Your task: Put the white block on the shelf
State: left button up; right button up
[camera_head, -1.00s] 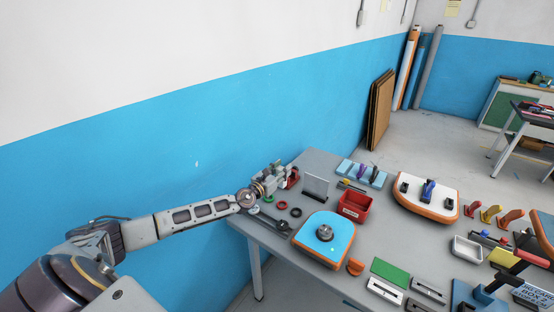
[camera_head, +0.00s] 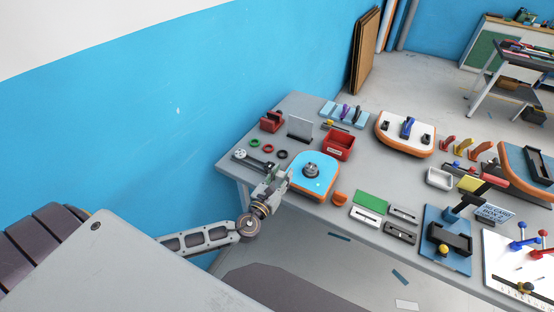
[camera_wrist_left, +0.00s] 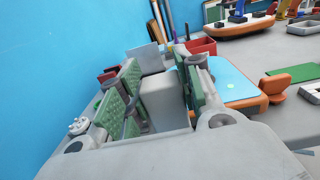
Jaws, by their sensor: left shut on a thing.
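My left gripper (camera_head: 273,187) is over the table's front left edge, just left of the blue-topped board with an orange rim (camera_head: 318,173). In the left wrist view its green-padded fingers (camera_wrist_left: 157,98) are shut on the white block (camera_wrist_left: 163,98), which looks pale grey and plain there. In the head view the block is small and hard to tell apart from the gripper. I cannot make out for sure which thing is the shelf. My right gripper is not in view.
The grey table (camera_head: 275,123) holds a red bin (camera_head: 339,145), an upright grey plate (camera_head: 300,128), a red holder (camera_head: 271,121), dark and green rings, and a white-topped board (camera_head: 404,134). A blue wall (camera_head: 140,130) stands left. A cart (camera_head: 515,75) stands far right.

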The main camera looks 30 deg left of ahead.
pick_arm(q)
notch_tip(320, 180, down, 11)
jog(key=s+d+b, duration=0.1)
jog(key=s+b, duration=0.2)
jog(key=b, duration=0.6)
jog(key=shift+d+r+y, duration=0.2)
jog(key=shift+y, duration=0.1)
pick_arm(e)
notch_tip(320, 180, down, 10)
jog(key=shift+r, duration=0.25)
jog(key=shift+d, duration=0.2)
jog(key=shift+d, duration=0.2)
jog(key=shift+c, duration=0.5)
pick_arm(q)
jog(key=shift+a, duration=0.15)
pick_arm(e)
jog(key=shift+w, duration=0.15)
